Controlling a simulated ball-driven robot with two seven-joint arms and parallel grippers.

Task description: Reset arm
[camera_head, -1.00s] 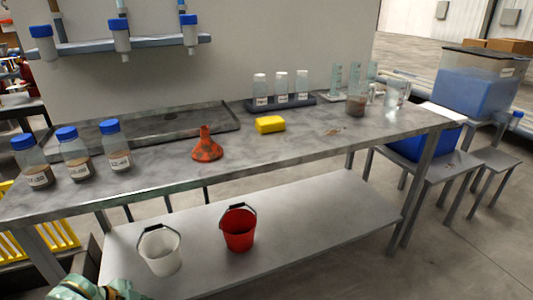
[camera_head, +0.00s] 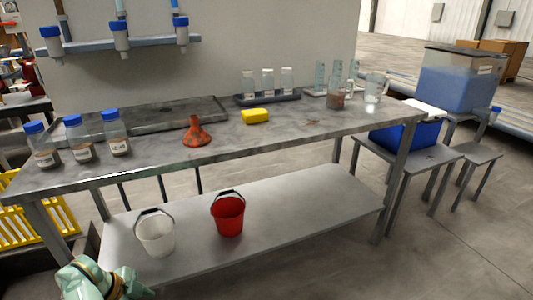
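The long grey workbench (camera_head: 330,130) stands across the middle, with a lower shelf (camera_head: 290,213). On its top are three blue-capped bottles with labels at the left, an orange-red funnel (camera_head: 196,132) standing wide end down, and a yellow sponge-like block (camera_head: 255,116). A dark rack (camera_head: 268,99) with three white-capped bottles stands behind them. Clear glassware (camera_head: 373,87) and a beaker with brown contents (camera_head: 337,101) are at the right end.
A white bucket (camera_head: 155,235) and a red bucket (camera_head: 228,214) stand on the lower shelf. A blue bin (camera_head: 405,136) and stools are at the right. The floor at front right is clear.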

